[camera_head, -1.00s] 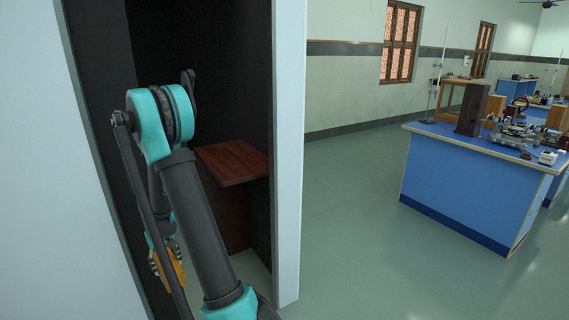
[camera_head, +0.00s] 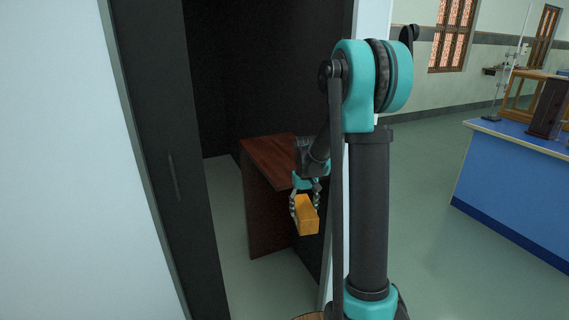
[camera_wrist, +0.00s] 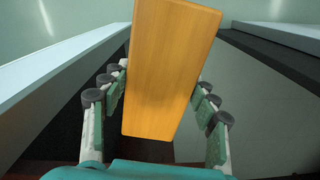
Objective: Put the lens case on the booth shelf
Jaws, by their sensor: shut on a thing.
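The lens case, an orange-yellow block (camera_head: 306,215), is held in my gripper (camera_head: 305,203), at the doorway of the dark booth. In the wrist view the case (camera_wrist: 168,70) stands lengthwise between both fingers of my gripper (camera_wrist: 160,105). The booth shelf, a reddish-brown wooden top (camera_head: 268,152) on a panel of the same colour, is inside the booth, behind and left of the gripper in the head view. My wrist hides its right part. The case appears apart from the shelf.
The booth's dark left side (camera_head: 165,130) and its pale right door edge (camera_head: 372,20) frame the opening. Blue benches (camera_head: 515,185) with apparatus stand at the right. The floor (camera_head: 425,215) between booth and bench is clear.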

